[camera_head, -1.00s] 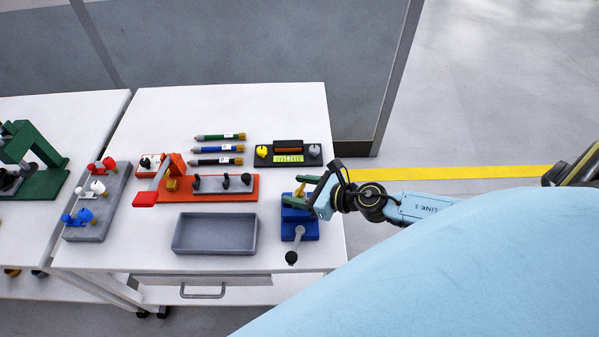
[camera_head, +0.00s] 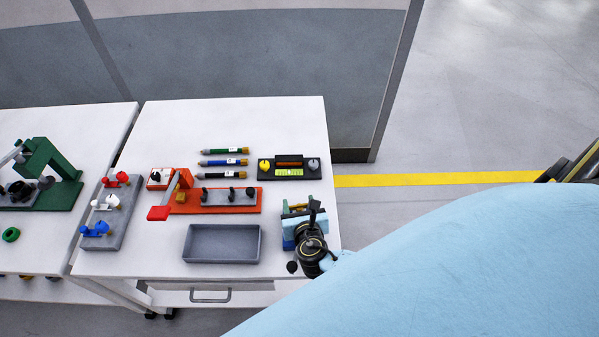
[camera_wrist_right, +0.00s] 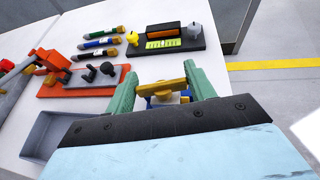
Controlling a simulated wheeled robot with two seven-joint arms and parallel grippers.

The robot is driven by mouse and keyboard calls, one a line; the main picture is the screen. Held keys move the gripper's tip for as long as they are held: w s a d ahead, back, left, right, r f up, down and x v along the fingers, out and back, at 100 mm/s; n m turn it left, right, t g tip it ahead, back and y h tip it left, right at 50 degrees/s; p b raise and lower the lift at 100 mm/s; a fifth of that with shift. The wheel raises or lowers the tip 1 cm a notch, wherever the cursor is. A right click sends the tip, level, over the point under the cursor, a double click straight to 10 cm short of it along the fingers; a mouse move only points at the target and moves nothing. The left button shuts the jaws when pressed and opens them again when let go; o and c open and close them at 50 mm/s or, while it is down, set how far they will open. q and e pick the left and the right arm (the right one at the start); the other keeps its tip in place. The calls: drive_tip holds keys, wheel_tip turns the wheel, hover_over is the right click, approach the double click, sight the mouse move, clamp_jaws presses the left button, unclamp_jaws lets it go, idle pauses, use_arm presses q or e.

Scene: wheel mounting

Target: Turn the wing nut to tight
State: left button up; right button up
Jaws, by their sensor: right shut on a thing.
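The gold wing nut (camera_wrist_right: 163,89) sits on the blue fixture (camera_head: 287,244) at the right front of the table. In the right wrist view it lies crosswise between the two green fingers of my right gripper (camera_wrist_right: 160,78), which is shut on its ends. In the head view my right gripper (camera_head: 298,206) is over the fixture, and its wrist hides most of the fixture and the nut. The nut's stud and seat are mostly hidden, so I cannot tell how tight it is. My left gripper is not in view.
A grey tray (camera_head: 187,244) stands left of the fixture. Behind are an orange clamp base (camera_head: 215,209), a black panel with yellow and grey knobs (camera_head: 290,174) and several pens (camera_head: 224,162). A grey block (camera_head: 104,225) holds red, white and blue knobs.

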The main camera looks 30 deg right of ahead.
drive_tip(key=shift+m+g+h, duration=0.5)
drive_tip(key=shift+m+h, duration=0.4)
drive_tip(key=shift+h, duration=0.1)
drive_tip(key=o, duration=1)
drive_tip(key=shift+s, duration=0.1)
drive_tip(key=v, duration=1.3)
drive_tip(key=shift+a+p, duration=0.15)
drive_tip(key=shift+p, duration=0.15)
